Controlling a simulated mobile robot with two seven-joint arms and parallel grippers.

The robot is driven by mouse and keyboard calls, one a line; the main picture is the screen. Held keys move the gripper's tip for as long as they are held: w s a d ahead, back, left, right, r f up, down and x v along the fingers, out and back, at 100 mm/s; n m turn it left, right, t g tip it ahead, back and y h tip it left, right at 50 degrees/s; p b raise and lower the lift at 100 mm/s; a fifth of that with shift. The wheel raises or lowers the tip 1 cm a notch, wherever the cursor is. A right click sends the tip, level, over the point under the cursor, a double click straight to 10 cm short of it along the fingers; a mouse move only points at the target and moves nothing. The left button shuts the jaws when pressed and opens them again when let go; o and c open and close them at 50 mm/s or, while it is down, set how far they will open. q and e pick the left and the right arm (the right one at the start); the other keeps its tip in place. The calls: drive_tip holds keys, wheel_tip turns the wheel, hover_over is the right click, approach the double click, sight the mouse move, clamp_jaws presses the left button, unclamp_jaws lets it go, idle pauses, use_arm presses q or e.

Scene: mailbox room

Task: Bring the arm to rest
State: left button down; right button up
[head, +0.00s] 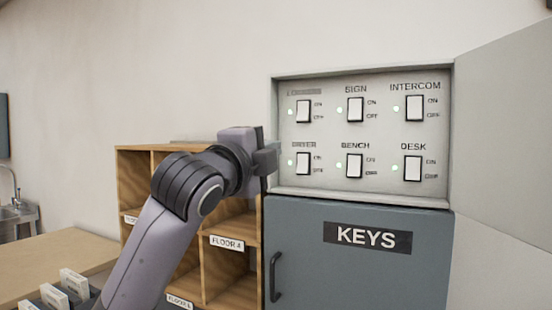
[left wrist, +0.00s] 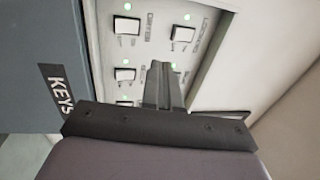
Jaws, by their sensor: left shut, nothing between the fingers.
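My left arm comes in from the left in the head view, and its gripper (head: 268,160) is at the left edge of the switch panel (head: 330,135). In the left wrist view the fingers of the left gripper (left wrist: 161,80) are shut together with nothing between them, in front of the panel. The panel holds several white rocker switches, such as the SIGN switch (head: 355,110) and the DESK switch (head: 412,168), each with a green light beside it. The gripper is close to the left column of switches; I cannot tell whether it touches anything. My right gripper is not in view.
Below the panel is a grey KEYS cabinet door (head: 360,262) with a dark handle (head: 275,276). An open panel door (head: 500,130) stands at the right. A wooden shelf unit (head: 135,180) is behind my arm. A counter (head: 50,262) with white cards is at the lower left.

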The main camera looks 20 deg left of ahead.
use_arm(q)
drive_tip(key=s+a+f+n+g+y, duration=0.1)
drive_tip(key=s+f+n+g, duration=0.15)
drive_tip(key=f, duration=0.95)
drive_tip(key=s+a+f+n+g, duration=0.1)
drive_tip(key=s+f+n+g, duration=0.15)
drive_tip(key=f, duration=0.85)
drive_tip(key=s+a+f+n+g+y, duration=0.15)
drive_tip(key=f+n, duration=0.25)
drive_tip(key=f, duration=0.8)
drive_tip(key=s+a+f+n+g, duration=0.2)
drive_tip(key=s+f+n+g, duration=0.1)
drive_tip(key=s+f, duration=0.55)
drive_tip(key=s+a+f+n+g+y, duration=0.1)
drive_tip(key=s+f+n+g, duration=0.3)
drive_tip(key=s, duration=0.7)
drive_tip(key=s+a+f+n+g, duration=0.2)
drive_tip(key=s+f+g, duration=0.1)
drive_tip(key=s+f, duration=0.6)
drive_tip(key=w+d+f+t+h, duration=0.2)
drive_tip(key=w+d+f+t, duration=0.1)
drive_tip(key=w+f+t, duration=0.3)
drive_tip(key=shift+w+d+f+t, duration=0.2)
drive_tip(key=shift+w+f+t, duration=0.15)
drive_tip(key=shift+f+t, duration=0.6)
drive_tip(key=shift+s+f, duration=0.1)
